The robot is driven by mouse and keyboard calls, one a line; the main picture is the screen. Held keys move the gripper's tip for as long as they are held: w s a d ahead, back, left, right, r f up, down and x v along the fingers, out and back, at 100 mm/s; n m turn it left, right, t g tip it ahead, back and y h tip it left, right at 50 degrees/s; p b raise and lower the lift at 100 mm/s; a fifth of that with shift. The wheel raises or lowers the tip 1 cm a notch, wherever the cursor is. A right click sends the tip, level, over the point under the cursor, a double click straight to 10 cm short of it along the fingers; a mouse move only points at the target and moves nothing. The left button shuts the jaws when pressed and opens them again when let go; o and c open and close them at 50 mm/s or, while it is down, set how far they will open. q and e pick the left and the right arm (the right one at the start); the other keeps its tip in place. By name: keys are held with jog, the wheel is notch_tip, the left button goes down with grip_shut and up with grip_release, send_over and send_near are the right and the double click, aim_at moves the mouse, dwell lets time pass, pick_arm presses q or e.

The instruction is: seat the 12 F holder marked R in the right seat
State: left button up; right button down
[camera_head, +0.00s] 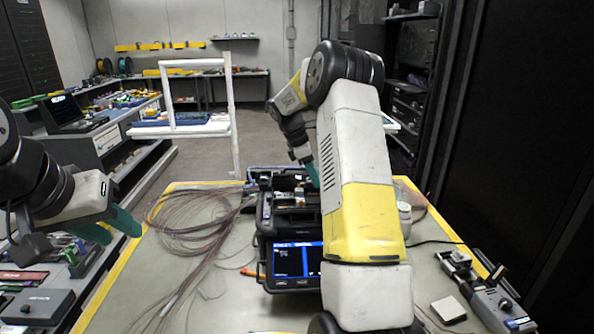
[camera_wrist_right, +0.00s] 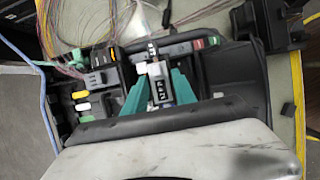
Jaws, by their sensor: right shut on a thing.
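The fusion splicer (camera_head: 265,225) stands on the table with its lit screen facing me. My right gripper (camera_head: 309,172) is over the splicer's top, partly hidden by my right arm. In the right wrist view my right gripper (camera_wrist_right: 160,95) has its teal fingers on either side of a small dark-and-white holder (camera_wrist_right: 158,73), shut on it. Pale marks show on the holder, too small to read. I cannot tell whether it touches the right seat, which the fingers and holder hide. My left gripper (camera_head: 110,228) is at the left, open and empty, away from the splicer.
Loose fibre coils (camera_head: 185,225) lie left of the splicer; fibres also run beside it in the right wrist view. At the table's right are a grey device (camera_head: 497,306), a white square block (camera_head: 448,309) and a white bottle (camera_head: 405,219). The table's front left is mostly clear.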

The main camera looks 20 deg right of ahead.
aim_at(309, 179)
jog(key=shift+f, duration=2.65)
jog(key=c, duration=0.9)
grip_release()
jog(key=shift+v, duration=3.85)
